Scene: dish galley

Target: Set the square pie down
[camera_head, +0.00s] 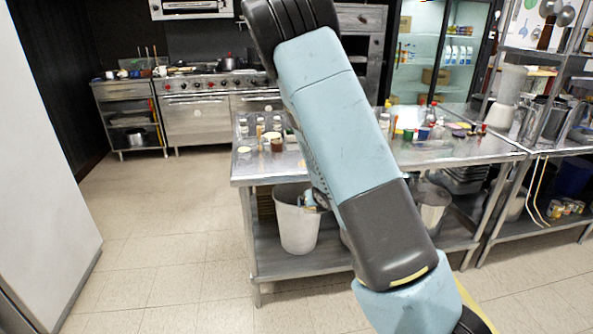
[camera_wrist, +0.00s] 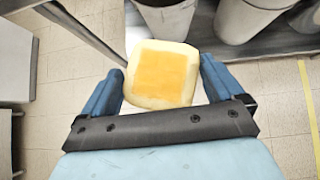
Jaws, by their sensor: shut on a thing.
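The square pie (camera_wrist: 163,74) is cream-coloured with an orange-yellow square top. In the wrist view it sits between the two blue fingers of my gripper (camera_wrist: 160,88), which is shut on it. The pie looks slightly tilted, with floor tiles and the lower shelf of a table behind it. In the head view my blue and dark grey arm crosses the middle of the picture. The pie cannot be made out there, and my gripper cannot be seen clearly behind the arm.
A steel table (camera_head: 440,151) stands ahead, with jars and several small items on top. White bins (camera_head: 297,225) stand on its lower shelf. Stoves (camera_head: 196,118) line the back wall. A white panel (camera_head: 40,150) is at left. The tiled floor (camera_head: 165,215) left of the table is clear.

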